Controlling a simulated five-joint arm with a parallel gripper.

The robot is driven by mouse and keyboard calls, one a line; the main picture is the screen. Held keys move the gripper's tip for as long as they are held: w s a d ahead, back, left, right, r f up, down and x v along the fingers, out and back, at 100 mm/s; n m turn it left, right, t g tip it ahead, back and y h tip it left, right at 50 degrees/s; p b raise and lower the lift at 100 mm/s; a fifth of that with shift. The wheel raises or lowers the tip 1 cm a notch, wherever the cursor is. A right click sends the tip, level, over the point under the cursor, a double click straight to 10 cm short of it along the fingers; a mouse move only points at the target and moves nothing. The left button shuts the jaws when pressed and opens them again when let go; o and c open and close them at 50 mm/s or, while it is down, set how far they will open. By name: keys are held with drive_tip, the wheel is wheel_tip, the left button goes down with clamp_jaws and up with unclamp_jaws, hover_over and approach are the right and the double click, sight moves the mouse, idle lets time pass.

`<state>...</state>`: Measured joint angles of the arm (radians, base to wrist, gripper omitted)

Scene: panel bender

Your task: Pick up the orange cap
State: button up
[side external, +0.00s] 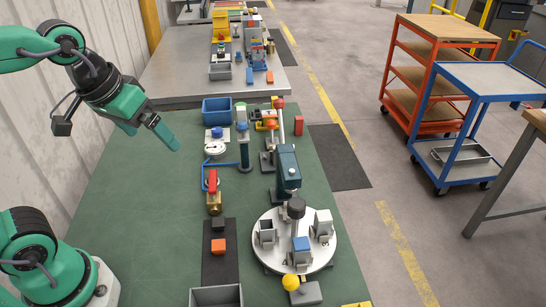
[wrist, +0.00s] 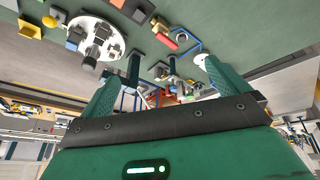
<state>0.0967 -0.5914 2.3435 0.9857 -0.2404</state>
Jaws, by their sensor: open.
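My gripper (side external: 156,140) is open and empty, high over the left part of the green table in the side external view. Its two fingers stand wide apart in the wrist view (wrist: 160,72). Another small orange piece (side external: 270,125) sits on a stand at the back right. I cannot tell which of these is the cap. My gripper is well apart from both.
A round plate with grey holders (side external: 278,262) stands at the front right, beside a dark green press (side external: 288,168). A red-handled brass valve (side external: 213,196), a gauge (side external: 215,149) and a blue bin (side external: 216,111) stand mid-table. The green table's left side (side external: 150,210) is clear.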

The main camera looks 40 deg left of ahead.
drive_tip(key=shift+m+t, duration=0.5)
drive_tip(key=shift+m, duration=0.3)
drive_tip(key=s+a+f, duration=0.2)
drive_tip(key=shift+s+a+f, duration=0.1)
drive_tip(key=shift+s+a, duration=0.1)
drive_tip(key=shift+s, duration=0.2)
drive_tip(key=c, duration=1)
drive_tip(key=n+g, duration=0.6)
drive_tip(key=n, duration=0.3)
hover_over(217, 245)
wheel_tip(217, 245, down, 16)
drive_tip(key=shift+f, duration=1.3)
